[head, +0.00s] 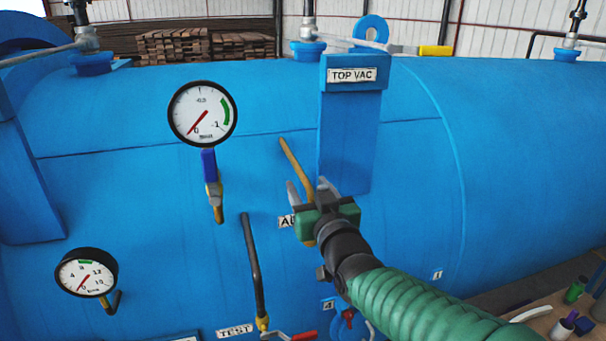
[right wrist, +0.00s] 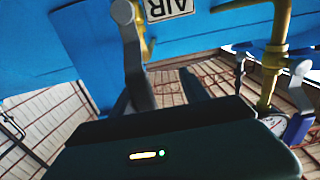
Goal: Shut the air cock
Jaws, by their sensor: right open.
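The AIR label (head: 286,221) is on the blue vessel in the head view, partly covered by my right gripper (head: 312,194). It also shows upside down at the top of the right wrist view (right wrist: 168,8). A yellow pipe (head: 294,160) slants down to the gripper from above. The air cock is mostly hidden behind the gripper; a yellow part (right wrist: 143,40) shows beside a grey bar in the wrist view. My right gripper is open, close in front of the cock; I cannot tell whether it touches it. My left gripper is not in view.
A vacuum gauge (head: 202,113) with a blue-handled cock (head: 209,163) stands left. A lower gauge (head: 86,273) is further left. A black-sleeved pipe (head: 252,258) and red handle (head: 303,337) are below. The TOP VAC post (head: 348,135) rises just behind my right gripper.

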